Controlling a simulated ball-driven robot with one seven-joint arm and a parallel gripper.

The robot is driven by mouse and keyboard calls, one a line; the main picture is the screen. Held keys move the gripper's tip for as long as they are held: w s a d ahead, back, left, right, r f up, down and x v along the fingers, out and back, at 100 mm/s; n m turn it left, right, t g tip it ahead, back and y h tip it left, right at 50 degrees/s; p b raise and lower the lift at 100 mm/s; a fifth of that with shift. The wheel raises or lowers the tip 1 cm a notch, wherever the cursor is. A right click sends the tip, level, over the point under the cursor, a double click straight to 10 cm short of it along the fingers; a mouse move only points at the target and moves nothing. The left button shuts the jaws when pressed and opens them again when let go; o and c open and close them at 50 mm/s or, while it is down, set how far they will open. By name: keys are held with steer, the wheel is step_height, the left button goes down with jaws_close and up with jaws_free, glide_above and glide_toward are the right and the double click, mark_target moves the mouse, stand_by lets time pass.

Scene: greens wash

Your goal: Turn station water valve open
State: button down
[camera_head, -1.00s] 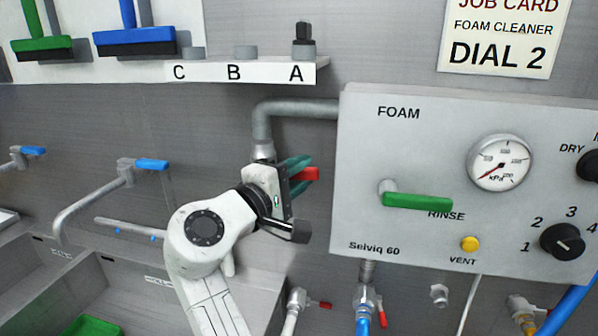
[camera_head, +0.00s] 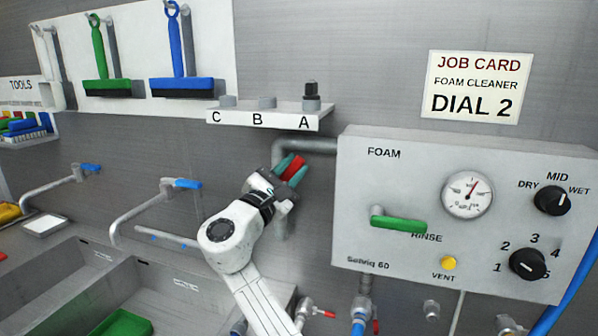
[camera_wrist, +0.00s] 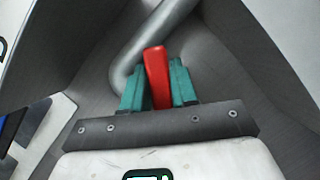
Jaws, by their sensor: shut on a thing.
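The station water valve shows as a red lever (camera_head: 297,163) on the grey supply pipe (camera_head: 318,147) left of the foam panel. My gripper (camera_head: 290,171) has its teal fingers closed on the lever, one on each side. In the wrist view the red lever (camera_wrist: 156,76) stands between the teal fingertips (camera_wrist: 157,88), with the pipe (camera_wrist: 160,38) running behind it. The lever now slants up and to the right in the head view. The valve body is mostly hidden behind my gripper. The panel gauge (camera_head: 467,195) has its needle pointing up and slightly right.
The foam panel (camera_head: 400,170) stands close on the right, with a green lever (camera_head: 398,223), a yellow vent button (camera_head: 448,263) and two black dials. A shelf (camera_head: 285,118) marked C, B, A is above. Sinks (camera_head: 95,285) with blue-handled taps are at left.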

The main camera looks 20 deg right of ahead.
steer(key=shift+w+a+r+n+t+y+p, duration=0.15)
steer(key=shift+a+n+t+p, duration=0.1)
steer(key=shift+n, duration=0.3)
steer(key=shift+w+a+r+n+t+y+p, duration=0.15)
steer(key=shift+n+t, duration=0.1)
steer(key=shift+n, duration=0.3)
steer(key=shift+f, duration=0.1)
steer(key=c, duration=1)
jaws_free()
steer(key=shift+o, duration=0.2)
steer(key=b+v, duration=0.3)
steer(key=v, duration=0.7)
steer(key=shift+s+a, duration=0.25)
steer(key=shift+a, duration=0.1)
steer(key=shift+f, duration=0.1)
